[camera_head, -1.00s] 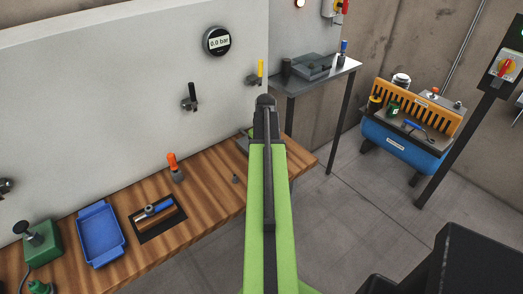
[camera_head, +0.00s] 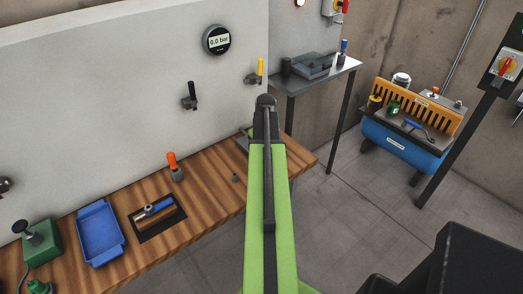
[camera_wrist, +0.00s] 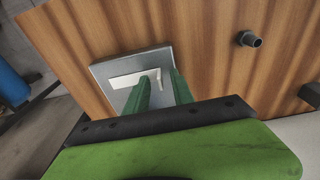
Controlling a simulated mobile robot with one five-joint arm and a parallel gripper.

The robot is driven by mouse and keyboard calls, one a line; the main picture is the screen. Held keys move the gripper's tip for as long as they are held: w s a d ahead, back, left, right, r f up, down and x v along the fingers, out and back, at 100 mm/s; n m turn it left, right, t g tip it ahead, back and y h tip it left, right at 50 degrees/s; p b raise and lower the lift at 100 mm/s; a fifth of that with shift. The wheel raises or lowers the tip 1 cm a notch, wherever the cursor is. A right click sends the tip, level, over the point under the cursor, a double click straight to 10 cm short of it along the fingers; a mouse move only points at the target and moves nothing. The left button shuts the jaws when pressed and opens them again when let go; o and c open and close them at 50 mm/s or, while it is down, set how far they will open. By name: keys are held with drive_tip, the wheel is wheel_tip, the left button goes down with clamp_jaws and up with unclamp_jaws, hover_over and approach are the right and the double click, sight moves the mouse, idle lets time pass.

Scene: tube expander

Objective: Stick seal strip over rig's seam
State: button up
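In the wrist view, a square grey metal plate (camera_wrist: 108,70), which may be the rig, lies on the wooden bench. A pale, flat L-shaped piece (camera_wrist: 125,81) shows on or just above it; I cannot tell whether this is the seal strip or a marking. My gripper (camera_wrist: 160,76) has two green fingers that stand apart over the plate. The short leg of the pale piece shows between them, and no firm grasp is visible. The fingers and the gripper body hide the plate's near part. In the head view, my green arm hides most of this spot.
The bench (camera_head: 215,165) carries a blue tray (camera_head: 99,236), a dark recess with a blue-handled tool (camera_head: 152,209), an orange-topped item (camera_head: 173,168) and a green device (camera_head: 40,243). A wall gauge (camera_head: 217,40) reads 0.0 bar.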

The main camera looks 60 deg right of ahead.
drive_tip(key=shift+r, duration=0.1)
wheel_tip(320, 180, up, 17)
drive_tip(key=s+p, duration=0.2)
drive_tip(key=p, duration=1.5)
drive_tip(key=shift+a, duration=0.45)
